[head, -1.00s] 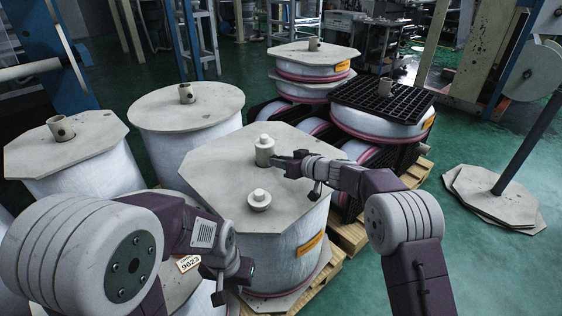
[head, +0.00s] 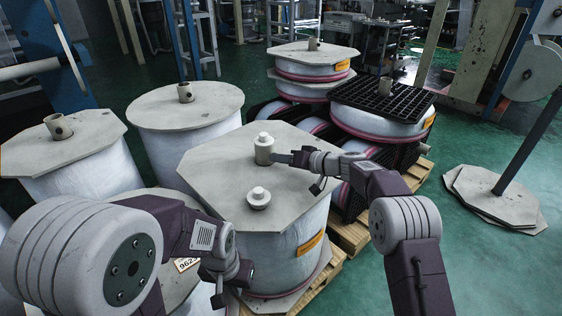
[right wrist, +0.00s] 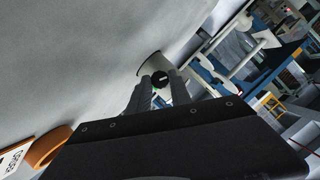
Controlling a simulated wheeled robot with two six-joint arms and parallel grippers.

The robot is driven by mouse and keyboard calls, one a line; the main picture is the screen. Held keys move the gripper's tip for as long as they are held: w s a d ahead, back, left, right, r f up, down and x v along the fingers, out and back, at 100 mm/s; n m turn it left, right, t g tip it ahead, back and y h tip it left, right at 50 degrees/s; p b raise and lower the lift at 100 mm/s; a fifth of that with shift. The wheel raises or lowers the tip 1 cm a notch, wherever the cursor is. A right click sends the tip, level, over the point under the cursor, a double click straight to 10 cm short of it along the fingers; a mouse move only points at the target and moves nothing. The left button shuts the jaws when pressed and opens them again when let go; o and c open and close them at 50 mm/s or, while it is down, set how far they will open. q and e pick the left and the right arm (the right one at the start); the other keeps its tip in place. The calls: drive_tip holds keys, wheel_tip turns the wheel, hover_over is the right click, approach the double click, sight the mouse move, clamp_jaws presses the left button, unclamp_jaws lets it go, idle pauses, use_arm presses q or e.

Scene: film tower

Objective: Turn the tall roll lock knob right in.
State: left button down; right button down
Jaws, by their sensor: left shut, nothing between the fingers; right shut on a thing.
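The tall roll (head: 290,226) stands in the middle of the head view under a grey octagonal board (head: 225,165). A pale core post with a white cap (head: 263,150) rises from the board. My right gripper (head: 279,158) comes in level from the right and is shut at the post's side. In the right wrist view, its fingertips (right wrist: 158,86) meet at a small dark round lock knob (right wrist: 161,78) on the post and grip it. The fingers hide part of the knob, and how deep it sits cannot be told. My left gripper (head: 218,292) is shut and empty, low at the left.
A loose white capped piece (head: 259,199) sits on the same board, in front of the post. Other wrapped rolls (head: 187,125) stand to the left. Rolls with a black grid pallet (head: 383,98) stand behind. Flat boards (head: 492,190) lie on the floor at right.

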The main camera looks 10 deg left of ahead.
drive_tip(key=shift+w+d+m+g+y, duration=0.1)
drive_tip(key=shift+m+g+y, duration=0.2)
drive_tip(key=shift+m, duration=0.3)
drive_tip(key=c, duration=1.2)
unclamp_jaws()
drive_tip(key=v, duration=0.9)
drive_tip(key=shift+p, duration=0.3)
drive_tip(key=shift+o, duration=0.2)
